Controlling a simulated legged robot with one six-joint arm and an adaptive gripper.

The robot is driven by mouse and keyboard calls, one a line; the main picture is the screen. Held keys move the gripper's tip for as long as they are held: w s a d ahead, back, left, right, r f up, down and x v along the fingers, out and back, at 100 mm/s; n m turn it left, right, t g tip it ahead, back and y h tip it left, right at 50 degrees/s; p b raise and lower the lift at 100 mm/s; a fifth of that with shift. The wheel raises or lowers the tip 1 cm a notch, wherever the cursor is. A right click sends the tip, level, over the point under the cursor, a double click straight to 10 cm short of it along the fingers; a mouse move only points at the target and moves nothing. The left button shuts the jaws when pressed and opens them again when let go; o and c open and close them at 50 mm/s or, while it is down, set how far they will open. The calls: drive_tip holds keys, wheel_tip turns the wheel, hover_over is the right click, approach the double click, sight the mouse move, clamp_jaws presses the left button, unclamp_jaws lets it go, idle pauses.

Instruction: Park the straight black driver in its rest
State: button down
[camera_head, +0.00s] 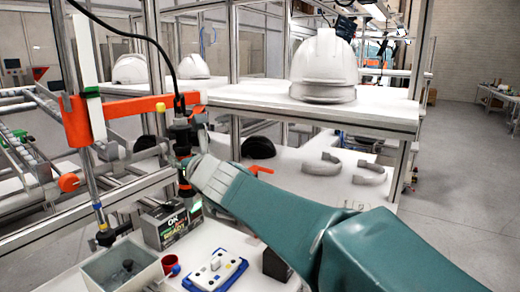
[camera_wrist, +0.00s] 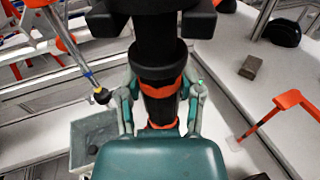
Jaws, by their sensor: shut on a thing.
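The straight black driver (camera_head: 181,135) hangs upright on a black cable in the head view, with orange bands low on its body. My gripper (camera_head: 188,165) is shut around its lower part. In the wrist view the driver (camera_wrist: 158,60) runs between the two fingers of my gripper (camera_wrist: 160,103), near an orange band. An orange bracket (camera_head: 125,108) on a metal post reaches to the driver's upper part in the head view. I cannot tell whether the driver is seated in it or just beside it. The driver's lower tip is mostly hidden.
A grey bin (camera_head: 122,268), a boxed battery-like pack (camera_head: 172,226), a red cup (camera_head: 170,264) and a white tray (camera_head: 215,270) stand below the driver. A white helmet shell (camera_head: 324,65) sits on the shelf (camera_head: 385,110). Another orange bracket (camera_wrist: 290,103) shows at right in the wrist view.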

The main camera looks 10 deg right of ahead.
drive_tip(key=w+d, duration=0.3)
drive_tip(key=d, duration=0.6)
idle(0.5)
drive_tip(key=shift+d, duration=0.1)
drive_tip(key=w+d, duration=0.3)
drive_tip(key=d, duration=0.5)
drive_tip(key=shift+d, duration=0.4)
idle(0.4)
drive_tip(key=w, duration=0.6)
drive_tip(key=shift+w, duration=0.2)
